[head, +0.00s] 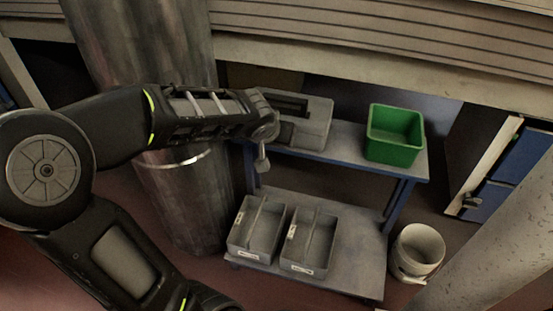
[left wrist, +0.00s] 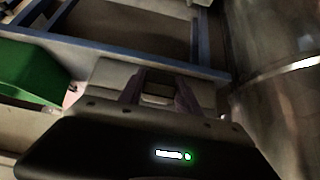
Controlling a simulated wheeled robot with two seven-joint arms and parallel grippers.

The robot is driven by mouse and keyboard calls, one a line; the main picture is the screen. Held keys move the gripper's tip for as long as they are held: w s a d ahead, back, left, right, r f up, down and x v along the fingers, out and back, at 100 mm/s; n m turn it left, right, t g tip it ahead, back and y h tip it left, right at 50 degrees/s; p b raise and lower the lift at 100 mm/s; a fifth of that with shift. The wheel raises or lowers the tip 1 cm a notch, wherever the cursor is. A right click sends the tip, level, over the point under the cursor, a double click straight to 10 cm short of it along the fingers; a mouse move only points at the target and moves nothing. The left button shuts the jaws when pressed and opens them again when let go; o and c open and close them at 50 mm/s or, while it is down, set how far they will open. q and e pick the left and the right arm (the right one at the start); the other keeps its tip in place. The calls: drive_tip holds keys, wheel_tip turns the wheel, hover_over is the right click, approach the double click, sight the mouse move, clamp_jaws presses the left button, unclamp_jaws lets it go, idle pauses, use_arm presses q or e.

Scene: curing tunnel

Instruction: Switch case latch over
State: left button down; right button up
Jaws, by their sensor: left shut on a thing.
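The grey case (head: 312,124), with a dark recess on top, sits on the upper shelf of a blue-framed cart, at its left end. My left gripper (head: 266,138) is at the case's left front edge and overlaps it in the head view. My right gripper is in neither view.
A green bin (head: 395,136) stands right of the case on the cart (head: 350,152). Two grey bins (head: 309,242) sit on the lower shelf. A white bucket (head: 417,250) is on the floor at right. A thick metal column (head: 180,200) stands close on the left.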

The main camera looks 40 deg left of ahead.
use_arm(q)
drive_tip(key=shift+s+f+t+b, duration=0.15)
drive_tip(key=shift+f+t+b, duration=0.4)
drive_tip(key=shift+b, duration=0.5)
drive_tip(key=shift+s+r+t+y+b, duration=0.15)
drive_tip(key=shift+t+y+b, duration=0.25)
drive_tip(key=shift+t+b, duration=0.25)
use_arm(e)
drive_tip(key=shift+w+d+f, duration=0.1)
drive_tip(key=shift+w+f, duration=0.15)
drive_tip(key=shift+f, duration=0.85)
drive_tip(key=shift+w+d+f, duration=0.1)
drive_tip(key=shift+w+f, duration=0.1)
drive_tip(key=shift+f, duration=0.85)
use_arm(q)
drive_tip(key=shift+r, duration=0.1)
drive_tip(key=c, duration=0.8)
unclamp_jaws()
drive_tip(key=shift+c, duration=0.2)
